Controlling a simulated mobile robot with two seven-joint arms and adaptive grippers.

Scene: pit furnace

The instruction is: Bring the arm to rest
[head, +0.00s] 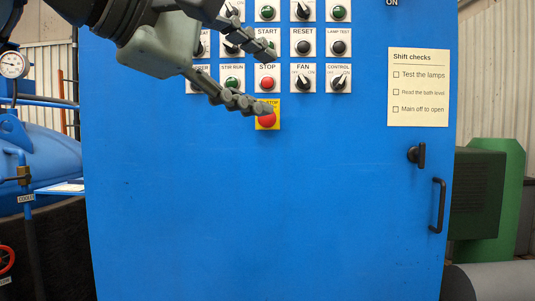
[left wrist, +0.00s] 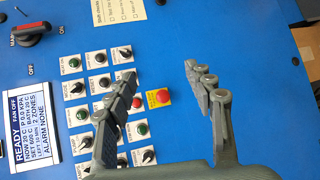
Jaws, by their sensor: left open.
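My left gripper (head: 266,78) reaches in from the top left of the head view, in front of the blue control cabinet (head: 270,210). Its two fingers are spread with nothing between them, over the button rows. The lower fingertip overlaps the red stop button on a yellow plate (head: 267,119); I cannot tell whether they touch. In the left wrist view the open gripper (left wrist: 160,72) shows the same red button on yellow (left wrist: 163,97) beyond and between the fingers. My right gripper is in neither view.
Several switches and buttons, including STOP (head: 267,83) and RESET (head: 303,47), lie close to the fingers. A display (left wrist: 30,120) reads READY, FAN OFF, ALARM NONE. The cabinet has a door handle (head: 438,205) and a Shift checks sheet (head: 418,105). A blue vessel (head: 40,160) stands at left.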

